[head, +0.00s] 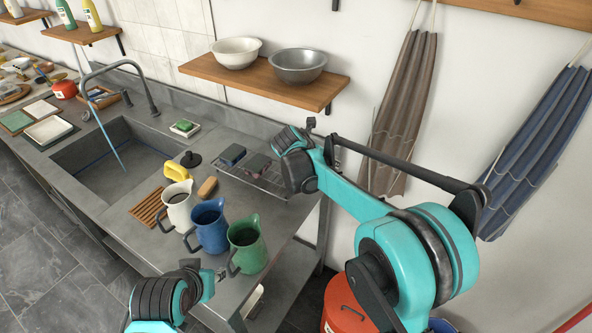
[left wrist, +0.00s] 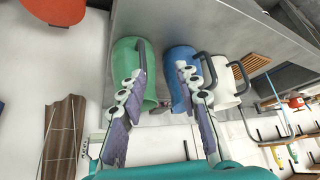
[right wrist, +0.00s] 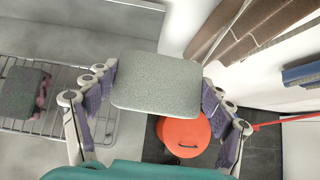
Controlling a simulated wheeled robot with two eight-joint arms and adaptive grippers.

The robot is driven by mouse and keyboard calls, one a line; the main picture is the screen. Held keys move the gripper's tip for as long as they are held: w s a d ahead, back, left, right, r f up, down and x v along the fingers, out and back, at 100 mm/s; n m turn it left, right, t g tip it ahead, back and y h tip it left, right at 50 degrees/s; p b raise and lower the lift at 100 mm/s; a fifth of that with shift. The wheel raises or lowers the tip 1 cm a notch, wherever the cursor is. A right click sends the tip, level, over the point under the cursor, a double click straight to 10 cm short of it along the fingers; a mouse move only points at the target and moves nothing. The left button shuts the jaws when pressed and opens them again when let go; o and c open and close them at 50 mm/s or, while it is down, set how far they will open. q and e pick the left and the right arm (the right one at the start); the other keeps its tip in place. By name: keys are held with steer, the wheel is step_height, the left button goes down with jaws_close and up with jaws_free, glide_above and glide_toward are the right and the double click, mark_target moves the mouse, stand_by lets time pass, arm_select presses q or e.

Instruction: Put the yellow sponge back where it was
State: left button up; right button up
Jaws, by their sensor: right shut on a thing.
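My right gripper (right wrist: 155,100) is shut on a block-shaped sponge (right wrist: 157,82) with a speckled grey-green face. Its side colour is hidden, so I cannot tell whether it is the yellow one. In the head view my right gripper (head: 297,143) is beside the wire rack (head: 278,183), and the held sponge is not clear there. Two sponges, a dark blue-grey one (head: 233,154) and a reddish-sided one (head: 257,165), lie on the rack. The reddish-sided one also shows in the right wrist view (right wrist: 20,92). My left gripper (left wrist: 160,105) is open and empty near the jugs.
A white jug (head: 177,208), a blue jug (head: 208,230) and a green jug (head: 248,246) stand along the counter's front. A brown brush (head: 207,187), a yellow item (head: 174,171) and a green sponge on a dish (head: 184,127) lie near the sink (head: 120,165). A red bin (head: 345,305) stands below.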

steer(key=shift+w+a+f, duration=0.2)
steer(key=shift+a+f, duration=0.05)
steer(key=shift+a, duration=0.15)
steer(key=w+a+f+b, duration=0.1)
steer(key=a+f, duration=0.1)
steer(key=a, duration=0.1)
steer(key=w+a+f+b, duration=0.1)
steer(key=a+f, duration=0.1)
steer(key=a, duration=0.2)
steer(key=w+a+f+b, duration=0.1)
steer(key=w+a+f, duration=0.1)
steer(key=a, duration=0.1)
steer(key=shift+w+a+f+b, duration=0.1)
steer(key=shift+a+f+b, duration=0.15)
steer(key=shift+b, duration=0.05)
steer(key=shift+f+b, duration=0.8)
steer(key=shift+f, duration=1.15)
steer(key=shift+f, duration=0.1)
steer(key=o, duration=0.7)
